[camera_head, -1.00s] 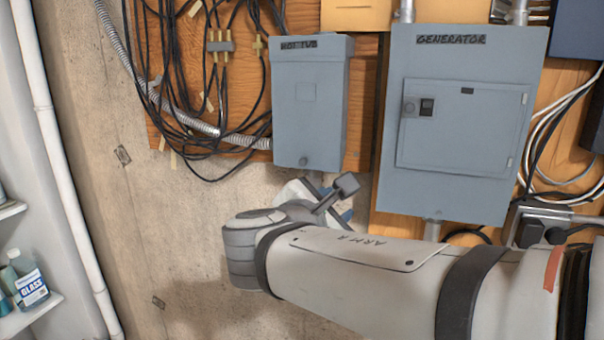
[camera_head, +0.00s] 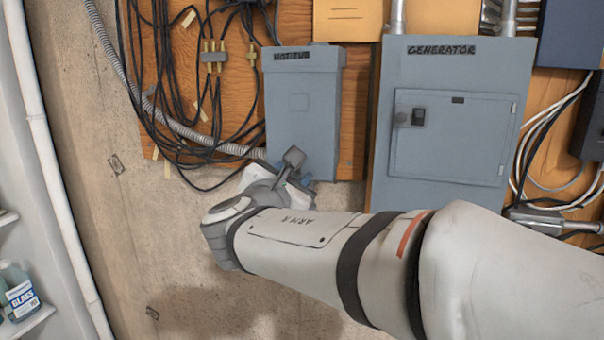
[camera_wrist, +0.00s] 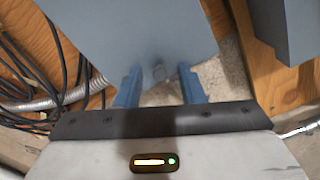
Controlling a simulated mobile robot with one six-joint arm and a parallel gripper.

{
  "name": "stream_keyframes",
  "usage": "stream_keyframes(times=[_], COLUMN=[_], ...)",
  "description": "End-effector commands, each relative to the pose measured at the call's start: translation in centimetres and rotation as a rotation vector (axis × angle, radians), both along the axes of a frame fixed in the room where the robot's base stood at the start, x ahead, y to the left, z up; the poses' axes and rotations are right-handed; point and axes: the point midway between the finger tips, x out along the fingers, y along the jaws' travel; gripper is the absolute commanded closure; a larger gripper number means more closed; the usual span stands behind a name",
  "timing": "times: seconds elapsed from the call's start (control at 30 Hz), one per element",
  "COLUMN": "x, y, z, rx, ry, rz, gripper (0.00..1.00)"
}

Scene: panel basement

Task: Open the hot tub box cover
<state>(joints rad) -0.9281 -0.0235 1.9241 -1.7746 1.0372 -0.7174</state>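The hot tub box (camera_head: 301,105) is a grey-blue metal box on the wooden board, with "HOT TUB" lettered at its top. Its front cover is closed. It also fills the upper middle of the wrist view (camera_wrist: 140,35). In the head view my gripper (camera_head: 297,178) is at the box's lower edge. Contact cannot be told.
The generator panel (camera_head: 450,150) stands close to the right of the box. Black cables (camera_head: 200,90) and a flexible grey conduit (camera_head: 190,133) hang at its left. A white pipe (camera_head: 50,150) and shelf (camera_head: 25,322) are further left. Bare concrete wall lies below.

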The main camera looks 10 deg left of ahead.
Motion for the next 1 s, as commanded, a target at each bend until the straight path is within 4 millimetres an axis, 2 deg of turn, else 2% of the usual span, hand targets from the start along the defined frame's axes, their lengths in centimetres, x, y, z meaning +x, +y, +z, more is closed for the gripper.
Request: stream_keyframes(times=[0.17,0.6,0.9,0.93,1.0], x=[0.0,0.0,0.0,0.1,0.0], y=[0.0,-0.1,-0.1,1.4,0.4], z=[0.0,0.0,0.0,-0.1,0.0], rx=[0.0,0.0,0.0,-0.001,-0.001], ry=[0.0,0.0,0.0,0.001,0.001], rz=[0.0,-0.001,-0.002,0.001,-0.001], gripper=[0.65,1.0,1.0,1.0,1.0])
